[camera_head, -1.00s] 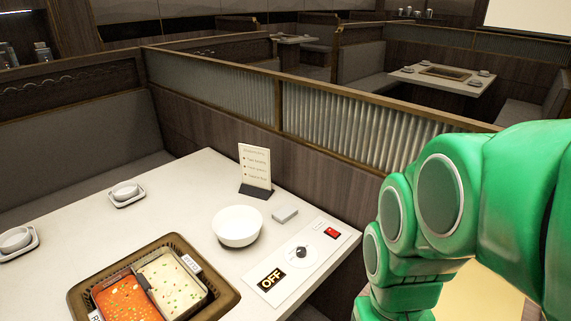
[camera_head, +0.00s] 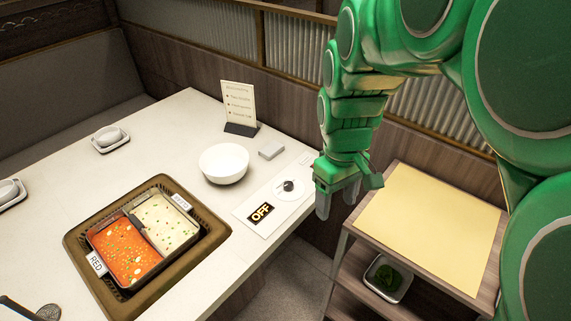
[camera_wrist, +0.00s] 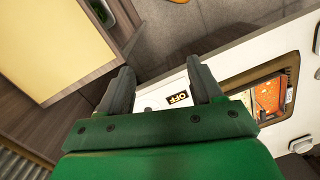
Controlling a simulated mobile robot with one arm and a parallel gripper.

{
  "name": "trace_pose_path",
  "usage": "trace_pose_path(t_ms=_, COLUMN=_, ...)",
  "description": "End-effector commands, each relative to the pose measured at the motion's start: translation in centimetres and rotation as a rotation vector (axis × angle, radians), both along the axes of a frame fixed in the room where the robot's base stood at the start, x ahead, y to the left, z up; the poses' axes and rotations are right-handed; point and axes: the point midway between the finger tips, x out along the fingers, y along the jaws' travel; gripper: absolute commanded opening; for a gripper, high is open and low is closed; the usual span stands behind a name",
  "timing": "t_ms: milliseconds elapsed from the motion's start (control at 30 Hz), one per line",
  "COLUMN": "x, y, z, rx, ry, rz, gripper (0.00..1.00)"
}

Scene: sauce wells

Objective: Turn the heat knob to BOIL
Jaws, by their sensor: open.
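The heat knob (camera_head: 288,186) is a small dark knob on a round white dial, on the pale control panel (camera_head: 244,216) at the table's right edge. A black display (camera_head: 261,212) beside it reads OFF in yellow; it also shows in the wrist view (camera_wrist: 178,98). My green gripper (camera_head: 337,200) is open and empty, to the right of the knob, with its fingers pointing down. In the wrist view, the panel lies between and beyond my two grey fingers (camera_wrist: 160,80). The knob is not clear there.
A hotpot (camera_head: 218,245) with red and white broths is set in the table left of the panel. A white bowl (camera_head: 223,164), a small grey box (camera_head: 271,149) and a menu stand (camera_head: 240,129) are behind the panel. A yellow-topped cart (camera_head: 430,225) stands to the right.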

Motion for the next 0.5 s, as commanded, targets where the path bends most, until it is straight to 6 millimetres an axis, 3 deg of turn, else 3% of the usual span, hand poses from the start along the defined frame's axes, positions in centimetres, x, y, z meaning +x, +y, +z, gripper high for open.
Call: trace_pose_path(t_ms=500, x=12.0, y=1.4, z=-4.1, rx=0.034, ry=-0.03, rz=0.374, gripper=0.65)
